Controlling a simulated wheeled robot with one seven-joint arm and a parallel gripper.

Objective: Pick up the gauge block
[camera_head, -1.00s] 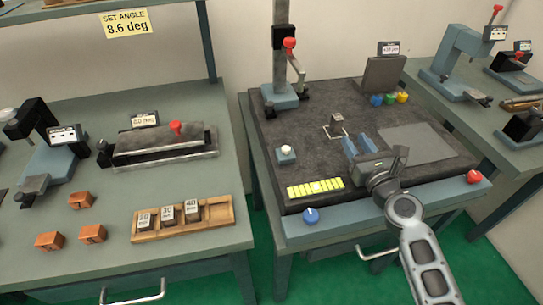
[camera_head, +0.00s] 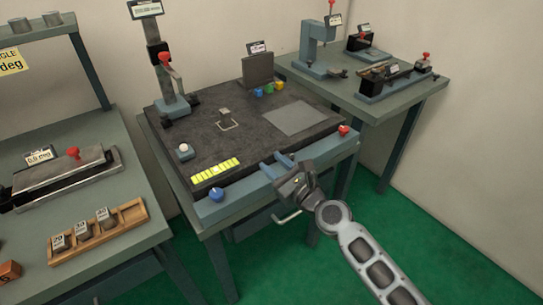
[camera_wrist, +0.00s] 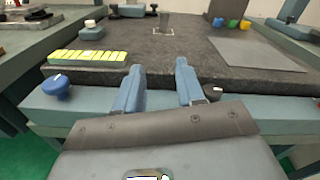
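A small grey block (camera_head: 225,114) stands upright at a marked square on the dark plate (camera_head: 180,140); it also shows in the wrist view (camera_wrist: 166,22). Labelled grey gauge blocks, 20 (camera_head: 60,243), 30 (camera_head: 83,230) and 40 (camera_head: 105,218), stand in a wooden tray (camera_head: 135,216) on the left bench. Which block the task means I cannot tell. My gripper (camera_head: 277,163) is at the front edge of the middle bench, away from all these blocks. In the wrist view its blue fingers (camera_wrist: 159,68) are apart with nothing between them.
A yellow segmented strip (camera_head: 215,170), a blue knob (camera_head: 217,194) and a red button (camera_head: 344,129) lie near the front edge. A column stand (camera_head: 165,75) rises at the back left. A grey flat pad (camera_head: 293,118) is bare. Green floor is open at right.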

